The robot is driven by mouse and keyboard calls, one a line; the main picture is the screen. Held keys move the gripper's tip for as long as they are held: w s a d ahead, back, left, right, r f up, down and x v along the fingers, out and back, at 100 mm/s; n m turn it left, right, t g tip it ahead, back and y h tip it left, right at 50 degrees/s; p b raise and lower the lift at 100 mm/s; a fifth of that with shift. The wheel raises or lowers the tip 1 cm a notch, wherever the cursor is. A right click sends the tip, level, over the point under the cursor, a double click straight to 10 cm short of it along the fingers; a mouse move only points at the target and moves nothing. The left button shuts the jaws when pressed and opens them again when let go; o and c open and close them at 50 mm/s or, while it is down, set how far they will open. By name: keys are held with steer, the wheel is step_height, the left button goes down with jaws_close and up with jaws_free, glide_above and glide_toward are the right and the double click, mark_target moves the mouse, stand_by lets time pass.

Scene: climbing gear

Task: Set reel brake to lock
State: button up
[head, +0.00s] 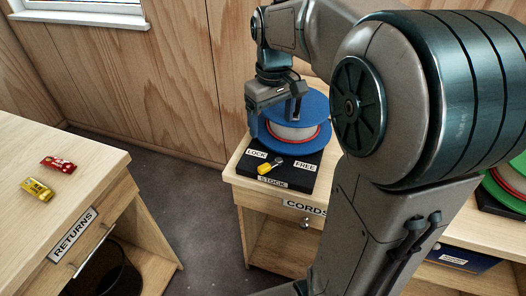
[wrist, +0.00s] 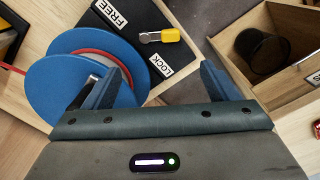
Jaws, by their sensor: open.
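The reel brake is a short lever with a yellow handle (head: 264,168) and a silver pivot end, on a black base (head: 298,178) in front of a blue reel (head: 313,117). LOCK is at the base's left and FREE at its right. The handle points to the front left, aligned with neither label. It also shows in the wrist view as a yellow handle (wrist: 170,35).
The reel stands on a wooden cabinet (head: 237,178) with a CORDS label. A green reel (head: 506,180) is partly hidden at right. Open floor separates the cabinets.

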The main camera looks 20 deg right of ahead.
mark_target(270, 165)
step_height(270, 165, down, 14)
steer(key=shift+w+r+b, duration=0.1)
steer(key=shift+b, duration=0.2)
steer(key=c, duration=0.7)
